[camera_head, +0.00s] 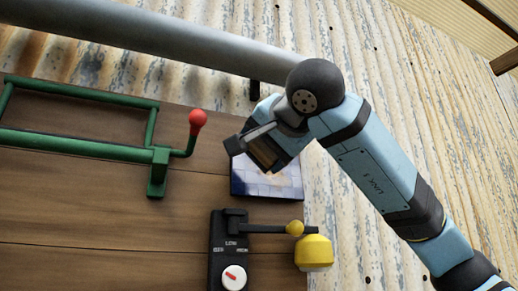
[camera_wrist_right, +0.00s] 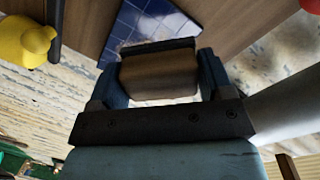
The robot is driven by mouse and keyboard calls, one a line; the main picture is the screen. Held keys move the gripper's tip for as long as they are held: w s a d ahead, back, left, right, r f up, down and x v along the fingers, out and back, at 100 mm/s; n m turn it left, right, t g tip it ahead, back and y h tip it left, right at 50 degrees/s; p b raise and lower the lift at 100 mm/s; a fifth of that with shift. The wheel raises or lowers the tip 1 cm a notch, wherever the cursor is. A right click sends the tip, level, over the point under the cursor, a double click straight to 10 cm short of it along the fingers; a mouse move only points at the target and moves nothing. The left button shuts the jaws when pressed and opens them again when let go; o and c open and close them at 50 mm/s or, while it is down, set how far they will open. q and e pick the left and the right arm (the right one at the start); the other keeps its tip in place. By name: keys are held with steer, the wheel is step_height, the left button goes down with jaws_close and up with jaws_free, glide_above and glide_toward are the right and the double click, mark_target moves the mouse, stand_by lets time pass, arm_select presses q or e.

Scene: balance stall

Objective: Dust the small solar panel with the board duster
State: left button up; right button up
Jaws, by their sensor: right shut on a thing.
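The small solar panel (camera_head: 278,186) lies on the wooden table near its right edge, with a blue border and a pale, dusty-looking face. In the right wrist view the panel (camera_wrist_right: 143,20) shows clean-looking blue cells with thin white lines, and a pale strip beside the duster. My right gripper (camera_head: 262,152) is over the panel's upper part. It is shut on the board duster (camera_wrist_right: 158,78), a brown block with a dark pad, held between both fingers. The duster's pad side is at the panel; whether it touches is hard to tell. My left gripper is out of view.
A black scale-like device (camera_head: 229,252) with a white dial and a yellow weight (camera_head: 314,253) on its arm stands just below the panel. A green metal frame (camera_head: 80,145) with a red-knobbed lever (camera_head: 197,120) is at left. A grey pipe (camera_head: 150,37) crosses above.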

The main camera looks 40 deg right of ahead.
mark_target(247, 172)
steer(key=shift+w+d+f, duration=0.1)
steer(key=shift+w+d, duration=0.05)
steer(key=shift+w, duration=0.3)
steer(key=x, duration=0.3)
steer(key=shift+w+f, duration=0.1)
steer(key=shift+w, duration=0.3)
steer(key=shift+w+d, duration=0.15)
steer(key=shift+w, duration=0.1)
steer(key=shift+p+x, duration=0.4)
steer(key=shift+x, duration=0.65)
steer(key=shift+d, duration=0.15)
